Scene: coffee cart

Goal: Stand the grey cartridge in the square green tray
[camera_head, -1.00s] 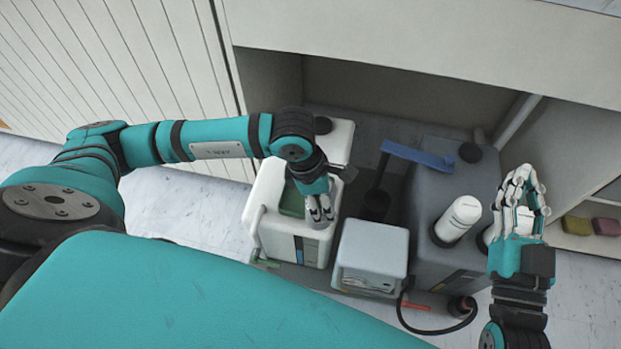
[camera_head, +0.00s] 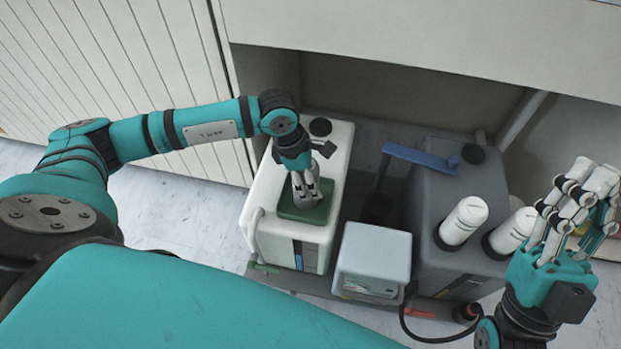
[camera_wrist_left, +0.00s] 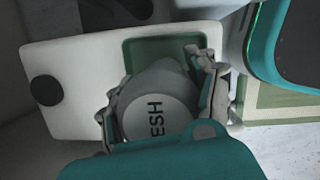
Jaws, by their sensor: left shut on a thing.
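The square green tray (camera_head: 288,212) is set in the top of a white machine. It also shows in the left wrist view (camera_wrist_left: 145,48). My left gripper (camera_head: 306,200) is over the tray, its fingers pointing down. In the left wrist view the grey cartridge (camera_wrist_left: 155,105), round with dark letters "ESH" on its end, sits between the fingers of my left gripper (camera_wrist_left: 165,95), which is shut on it. The cartridge's lower end is hidden, so I cannot tell whether it touches the tray. My right gripper (camera_head: 580,195) is at the far right, fingers spread, with nothing seen in it.
The white machine (camera_head: 262,190) has a black cap at its back. A small white box (camera_head: 372,250) and a dark grey unit (camera_head: 430,200) with two white cylinders (camera_head: 463,220) stand to its right. A blue-handled lever (camera_head: 420,157) lies behind. A black cable (camera_head: 405,325) loops in front.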

